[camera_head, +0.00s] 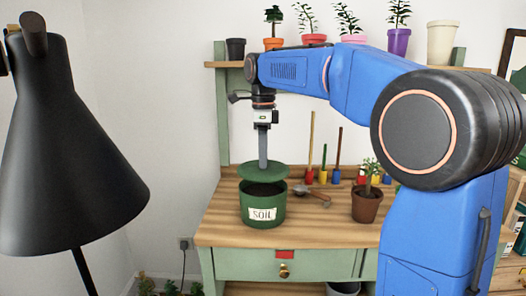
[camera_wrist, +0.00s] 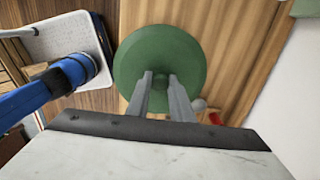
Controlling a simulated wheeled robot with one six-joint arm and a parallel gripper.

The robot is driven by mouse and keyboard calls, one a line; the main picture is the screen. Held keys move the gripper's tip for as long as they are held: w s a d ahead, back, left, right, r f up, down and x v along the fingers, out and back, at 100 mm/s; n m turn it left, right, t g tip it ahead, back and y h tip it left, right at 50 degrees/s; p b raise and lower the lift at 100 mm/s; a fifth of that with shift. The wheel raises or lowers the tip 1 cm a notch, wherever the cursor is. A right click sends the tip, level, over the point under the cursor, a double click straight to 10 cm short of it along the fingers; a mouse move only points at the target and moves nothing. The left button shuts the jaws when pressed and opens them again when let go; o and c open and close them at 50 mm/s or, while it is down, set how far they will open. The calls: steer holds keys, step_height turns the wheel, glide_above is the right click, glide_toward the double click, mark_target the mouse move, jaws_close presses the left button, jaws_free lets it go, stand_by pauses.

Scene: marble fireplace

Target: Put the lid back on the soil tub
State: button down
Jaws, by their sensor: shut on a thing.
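The soil tub (camera_head: 262,214) is a green round tub with a white SOIL label, standing on the wooden bench. Its top is open and dark soil shows inside. The green round lid (camera_head: 263,172) is held level above the tub, with a gap between them. My gripper (camera_head: 263,163) points straight down and is shut on the lid's knob. In the wrist view the lid (camera_wrist: 158,50) fills the middle and hides the tub, and the two fingers of my gripper (camera_wrist: 160,82) grip the knob.
The wooden bench (camera_head: 225,233) carries a small potted plant (camera_head: 367,203), a hand tool (camera_head: 314,194) and several coloured-handled tools behind. A shelf with pots is above. A black lamp (camera_head: 65,150) stands at the left front.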

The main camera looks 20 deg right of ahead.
steer(key=shift+f, duration=1.9)
steer(key=shift+f, duration=0.2)
stand_by(0.8)
steer(key=c, duration=1)
jaws_free()
steer(key=shift+r, duration=0.1)
steer(key=shift+r, duration=3.4)
steer(key=shift+c, duration=0.6)
